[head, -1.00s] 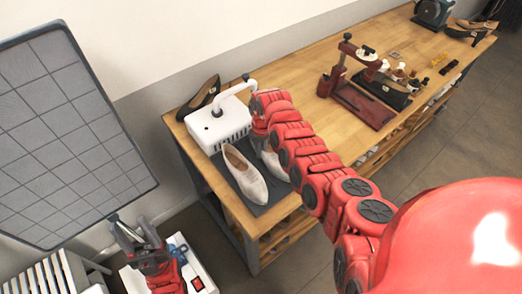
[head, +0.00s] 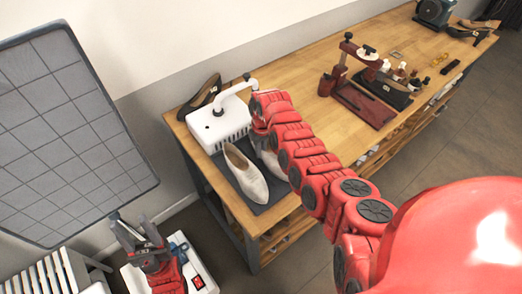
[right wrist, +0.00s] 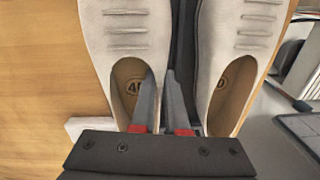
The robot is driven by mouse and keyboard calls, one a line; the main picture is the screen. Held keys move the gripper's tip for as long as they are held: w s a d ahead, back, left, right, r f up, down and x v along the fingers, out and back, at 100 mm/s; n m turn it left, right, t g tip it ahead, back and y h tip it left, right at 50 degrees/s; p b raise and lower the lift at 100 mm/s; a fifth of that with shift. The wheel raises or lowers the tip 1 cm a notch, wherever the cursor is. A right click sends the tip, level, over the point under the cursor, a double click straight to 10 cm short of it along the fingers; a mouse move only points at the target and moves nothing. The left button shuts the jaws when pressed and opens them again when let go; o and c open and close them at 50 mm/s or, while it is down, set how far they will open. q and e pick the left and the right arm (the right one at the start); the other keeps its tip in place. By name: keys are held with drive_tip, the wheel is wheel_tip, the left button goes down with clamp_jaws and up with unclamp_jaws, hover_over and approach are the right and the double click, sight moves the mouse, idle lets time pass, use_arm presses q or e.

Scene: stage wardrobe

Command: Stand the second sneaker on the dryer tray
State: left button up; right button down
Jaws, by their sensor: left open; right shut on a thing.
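Two pale grey sneakers stand side by side on the dark dryer tray (head: 262,207) at the table's near left end. The left sneaker (head: 246,177) shows fully in the head view, and the right sneaker (head: 272,161) is partly hidden by my right arm. My right gripper (right wrist: 162,103) is shut on the side wall of that partly hidden sneaker, which is the left one (right wrist: 125,38) in the right wrist view. One finger is inside its opening and one is between the shoes. My left gripper (head: 132,228) is open and empty, away from the table.
The white dryer (head: 216,127) with a bent pipe stands behind the tray, a dark shoe (head: 204,92) beyond it. A red stand (head: 362,104) and small bottles are further along the table. A grey gridded panel (head: 65,140) is at left, above a white box (head: 197,268).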

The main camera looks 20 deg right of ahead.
drive_tip(key=shift+f+b, duration=0.3)
drive_tip(key=shift+f, duration=0.05)
idle(0.6)
drive_tip(key=c, duration=0.8)
unclamp_jaws()
drive_tip(key=shift+c, duration=0.2)
wheel_tip(320, 180, up, 17)
drive_tip(key=b, duration=0.2)
drive_tip(key=shift+w+d+r, duration=0.15)
drive_tip(key=shift+d+r, duration=0.05)
drive_tip(key=shift+d, duration=0.1)
